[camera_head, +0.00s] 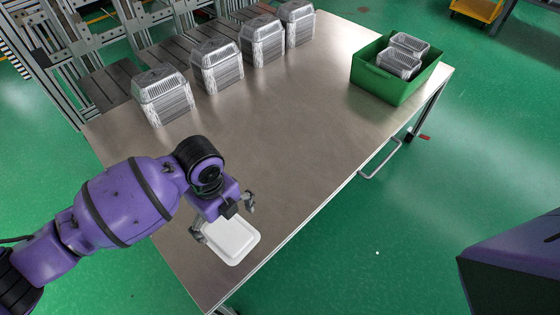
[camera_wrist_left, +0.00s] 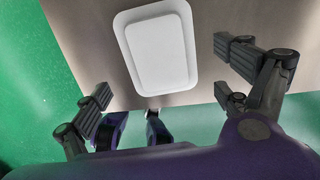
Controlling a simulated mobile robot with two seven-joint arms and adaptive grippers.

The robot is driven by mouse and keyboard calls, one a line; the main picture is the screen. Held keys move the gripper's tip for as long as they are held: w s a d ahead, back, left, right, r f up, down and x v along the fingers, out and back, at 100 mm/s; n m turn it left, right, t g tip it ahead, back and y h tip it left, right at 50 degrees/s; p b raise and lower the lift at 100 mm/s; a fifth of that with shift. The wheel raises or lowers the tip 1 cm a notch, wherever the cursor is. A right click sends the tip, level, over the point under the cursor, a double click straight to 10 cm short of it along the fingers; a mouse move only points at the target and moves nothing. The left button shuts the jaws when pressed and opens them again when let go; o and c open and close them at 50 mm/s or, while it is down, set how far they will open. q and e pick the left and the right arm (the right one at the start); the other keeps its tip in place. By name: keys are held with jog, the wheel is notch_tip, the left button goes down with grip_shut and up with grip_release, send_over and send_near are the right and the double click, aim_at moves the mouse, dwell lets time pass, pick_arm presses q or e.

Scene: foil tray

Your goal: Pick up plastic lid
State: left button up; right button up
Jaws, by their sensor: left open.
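The plastic lid (camera_head: 236,241) is a white rounded rectangle lying flat on the metal table near its front edge. It also shows in the left wrist view (camera_wrist_left: 157,45), at the top centre beyond the fingers. My left gripper (camera_head: 223,216) is over the near end of the table, beside and above the lid. In the left wrist view its fingers (camera_wrist_left: 165,75) are spread wide with nothing between them that they touch. My right gripper shows in neither view.
The steel table (camera_head: 270,140) is bare in its middle. Several stacks of clear foil trays (camera_head: 163,95) stand along its far left edge. A green crate (camera_head: 385,83) holding trays (camera_head: 399,62) sits at the far right corner. A handle (camera_head: 380,160) juts from the table's right side.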

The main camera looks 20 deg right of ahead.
aim_at(227, 233)
pick_arm(q)
notch_tip(227, 233, down, 7)
jog(key=shift+s+a+b, duration=0.15)
jog(key=shift+b, duration=0.45)
jog(key=c, duration=0.9)
